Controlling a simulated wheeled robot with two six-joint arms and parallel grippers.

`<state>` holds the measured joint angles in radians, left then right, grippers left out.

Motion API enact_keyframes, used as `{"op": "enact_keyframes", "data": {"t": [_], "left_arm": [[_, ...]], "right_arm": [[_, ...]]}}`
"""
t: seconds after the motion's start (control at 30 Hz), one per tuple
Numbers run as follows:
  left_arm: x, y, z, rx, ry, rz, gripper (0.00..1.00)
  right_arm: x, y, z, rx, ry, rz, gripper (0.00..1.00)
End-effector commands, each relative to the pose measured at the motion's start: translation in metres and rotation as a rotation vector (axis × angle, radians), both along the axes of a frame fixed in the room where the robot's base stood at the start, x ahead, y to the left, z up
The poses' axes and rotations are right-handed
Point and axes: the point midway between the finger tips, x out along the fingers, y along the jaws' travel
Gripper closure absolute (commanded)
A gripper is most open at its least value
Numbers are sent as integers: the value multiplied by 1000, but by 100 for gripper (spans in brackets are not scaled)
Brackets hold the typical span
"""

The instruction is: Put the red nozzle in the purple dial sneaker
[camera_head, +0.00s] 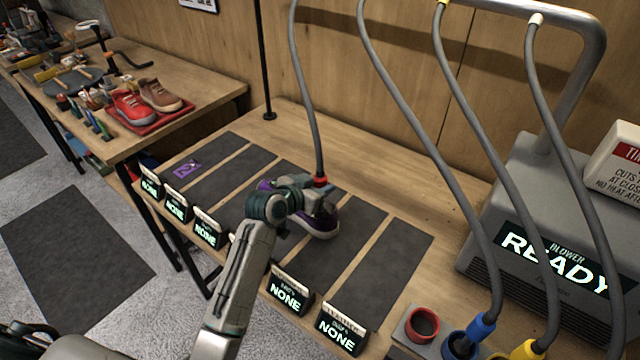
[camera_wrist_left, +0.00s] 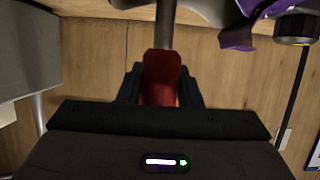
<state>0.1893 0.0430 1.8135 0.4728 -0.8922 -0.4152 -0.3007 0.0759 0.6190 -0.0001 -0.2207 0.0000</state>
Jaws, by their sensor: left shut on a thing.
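The red nozzle (camera_head: 320,182) is at the end of a grey hose above the workbench. My left gripper (camera_head: 322,193) is shut on it; the left wrist view shows the red nozzle (camera_wrist_left: 161,78) between both fingers (camera_wrist_left: 161,88). The purple dial sneaker (camera_head: 321,226) lies on a dark mat strip, partly hidden behind my left arm and gripper. Parts of its purple upper (camera_wrist_left: 237,34) show at the top of the left wrist view. The nozzle is over the sneaker; I cannot tell whether they touch. My right gripper is not in view.
An empty red holder (camera_head: 423,323) stands beside the blue nozzle (camera_head: 482,326) and yellow nozzle (camera_head: 525,351). The grey blower (camera_head: 530,200) is at the right. Small signs (camera_head: 290,296) line the front edge. Red and brown shoes (camera_head: 160,95) sit on another table.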

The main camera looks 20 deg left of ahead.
Motion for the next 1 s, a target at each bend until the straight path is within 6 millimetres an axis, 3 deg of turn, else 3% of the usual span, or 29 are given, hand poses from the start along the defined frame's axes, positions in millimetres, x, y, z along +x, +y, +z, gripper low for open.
{"op": "enact_keyframes", "data": {"t": [0.1,0.37,0.4,0.5,0.83,1.0], "left_arm": [[0,0,-1,0,-1,0,100],[0,0,-5,-1,-1,0,100],[0,0,-4,-1,0,0,60],[0,0,-4,-1,0,0,46],[-1,0,0,0,-1,0,46],[-20,8,5,3,-2,0,46]], "right_arm": [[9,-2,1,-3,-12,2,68],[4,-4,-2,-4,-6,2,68],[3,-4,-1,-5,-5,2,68],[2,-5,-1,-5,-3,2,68],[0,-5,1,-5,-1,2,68],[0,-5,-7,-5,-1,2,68]]}}
